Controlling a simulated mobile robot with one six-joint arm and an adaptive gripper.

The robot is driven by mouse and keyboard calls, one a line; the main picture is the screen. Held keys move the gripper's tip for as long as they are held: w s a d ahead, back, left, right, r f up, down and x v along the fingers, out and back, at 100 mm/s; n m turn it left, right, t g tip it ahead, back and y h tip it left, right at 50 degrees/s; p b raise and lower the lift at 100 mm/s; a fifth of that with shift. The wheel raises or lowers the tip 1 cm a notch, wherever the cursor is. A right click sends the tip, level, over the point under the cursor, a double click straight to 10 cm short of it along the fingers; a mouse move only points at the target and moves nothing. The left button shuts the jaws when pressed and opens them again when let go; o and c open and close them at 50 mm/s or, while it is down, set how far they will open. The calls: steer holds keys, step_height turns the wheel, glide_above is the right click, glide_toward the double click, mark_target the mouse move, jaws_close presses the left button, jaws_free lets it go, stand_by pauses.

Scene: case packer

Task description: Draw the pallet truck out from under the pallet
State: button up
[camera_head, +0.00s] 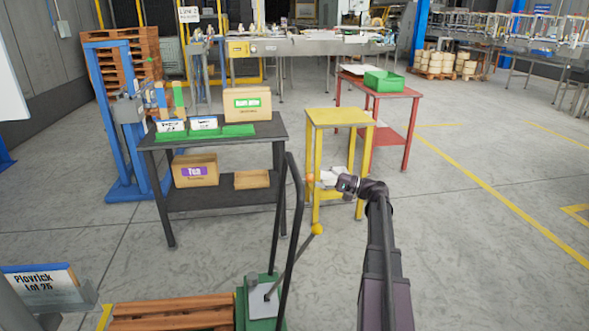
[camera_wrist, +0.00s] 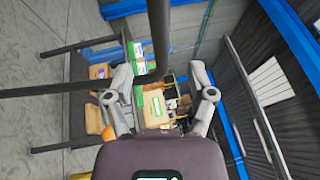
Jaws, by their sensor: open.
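The pallet truck (camera_head: 262,305) is at the bottom of the head view, with a green body and a tall black looped handle (camera_head: 283,230). A lever with a yellow ball end (camera_head: 317,229) leans right from its base. The wooden pallet (camera_head: 165,314) lies left of the green body; the forks are hidden. My gripper (camera_head: 318,180) is open and empty, just right of the upper handle in the head view. In the wrist view the fingers are spread (camera_wrist: 160,98), and a black bar (camera_wrist: 158,40) of the handle reaches toward the gap between them. I cannot tell its depth.
A dark table (camera_head: 262,127) with boxes stands ahead left; a yellow stand (camera_head: 335,118) is beyond my gripper. A red table (camera_head: 385,90) is behind it. A sign (camera_head: 40,281) stands at lower left. The floor at right is clear.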

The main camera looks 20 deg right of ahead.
mark_target(294, 169)
steer(key=p+x, duration=0.1)
steer(key=x, duration=0.8)
steer(key=shift+w+a, duration=0.1)
steer(key=shift+a, duration=0.05)
jaws_close()
